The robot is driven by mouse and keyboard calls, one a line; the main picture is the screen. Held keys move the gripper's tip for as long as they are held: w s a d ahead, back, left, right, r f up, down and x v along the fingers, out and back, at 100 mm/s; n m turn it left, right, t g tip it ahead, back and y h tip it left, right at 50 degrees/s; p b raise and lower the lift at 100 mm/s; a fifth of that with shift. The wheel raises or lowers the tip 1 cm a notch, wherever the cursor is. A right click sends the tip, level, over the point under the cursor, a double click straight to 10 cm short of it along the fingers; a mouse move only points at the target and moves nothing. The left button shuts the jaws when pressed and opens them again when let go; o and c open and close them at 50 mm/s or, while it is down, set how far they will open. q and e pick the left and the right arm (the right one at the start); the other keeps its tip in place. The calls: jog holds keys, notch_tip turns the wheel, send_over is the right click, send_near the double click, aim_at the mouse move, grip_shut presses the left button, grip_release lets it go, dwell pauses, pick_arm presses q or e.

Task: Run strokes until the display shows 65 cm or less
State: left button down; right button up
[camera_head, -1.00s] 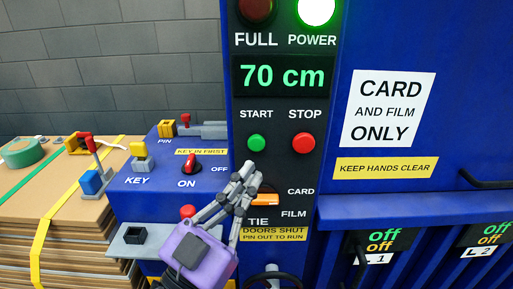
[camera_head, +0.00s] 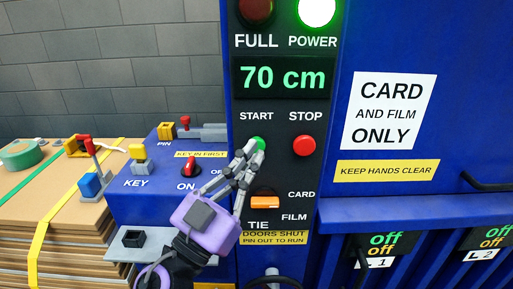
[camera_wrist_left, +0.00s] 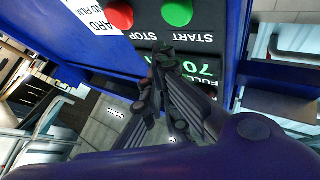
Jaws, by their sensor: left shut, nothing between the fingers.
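The display (camera_head: 283,78) on the dark panel reads 70 cm in green. Below it are the green START button (camera_head: 259,144) and the red STOP button (camera_head: 304,145). My left gripper (camera_head: 254,152) is shut and empty, its fingertips at the START button's lower edge and partly covering it; I cannot tell if they touch it. In the left wrist view the green START button (camera_wrist_left: 177,12) and the red STOP button (camera_wrist_left: 119,14) show above the fingers, and the display (camera_wrist_left: 209,69) is partly hidden. My right gripper is not in view.
The POWER lamp (camera_head: 317,10) is lit and the FULL lamp (camera_head: 256,10) is dark. An orange CARD/FILM switch (camera_head: 265,202) sits below the buttons. Strapped cardboard (camera_head: 62,215) stands at far left.

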pick_arm(q)
jog(key=w, duration=0.2)
jog(key=shift+w, duration=0.3)
dwell(0.4)
dwell(0.3)
jog(key=shift+w, duration=0.1)
dwell(0.4)
jog(key=shift+w, duration=0.35)
